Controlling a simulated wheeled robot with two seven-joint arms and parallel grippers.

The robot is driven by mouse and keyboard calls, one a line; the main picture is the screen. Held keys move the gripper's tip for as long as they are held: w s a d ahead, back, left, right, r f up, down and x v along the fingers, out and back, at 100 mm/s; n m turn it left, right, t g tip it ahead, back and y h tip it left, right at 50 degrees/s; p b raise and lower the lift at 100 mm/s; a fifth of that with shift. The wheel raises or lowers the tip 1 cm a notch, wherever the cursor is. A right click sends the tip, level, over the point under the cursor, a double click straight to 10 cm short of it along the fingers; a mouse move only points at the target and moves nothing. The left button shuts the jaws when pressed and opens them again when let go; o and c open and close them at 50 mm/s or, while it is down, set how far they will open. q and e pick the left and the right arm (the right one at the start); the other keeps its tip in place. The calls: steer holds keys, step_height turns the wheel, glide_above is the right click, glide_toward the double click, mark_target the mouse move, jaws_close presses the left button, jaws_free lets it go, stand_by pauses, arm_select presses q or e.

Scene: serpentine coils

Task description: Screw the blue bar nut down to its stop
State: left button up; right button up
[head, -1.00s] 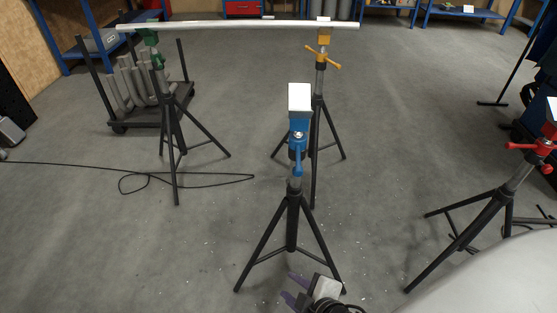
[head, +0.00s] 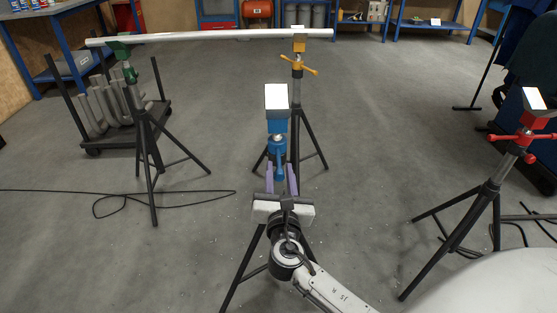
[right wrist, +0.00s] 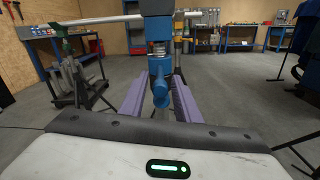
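The blue bar nut (head: 278,148) sits on the threaded post of the blue-headed stand in the middle of the head view, below the blue head (head: 276,122). In the right wrist view the bar nut (right wrist: 158,80) shows below a short stretch of bare thread (right wrist: 157,48). My right gripper (head: 283,168) is open, its two purple fingers pointing at the stand, one on each side of the nut's lower part. In the right wrist view the fingers (right wrist: 160,90) stand apart with the nut between or just beyond them; I cannot tell whether they touch it. My left gripper is not in view.
A yellow stand (head: 298,66) and a green stand (head: 122,62) carry a long pale pipe (head: 210,37) behind. A red stand (head: 525,138) is at the right. A pipe cart (head: 120,140) and a floor cable (head: 150,194) lie left. Floor between the blue and red stands is clear.

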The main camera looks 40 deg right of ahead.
mark_target(278, 150)
steer(key=x, duration=0.5)
steer(key=shift+w+d, duration=0.1)
steer(key=shift+w, duration=0.15)
jaws_close()
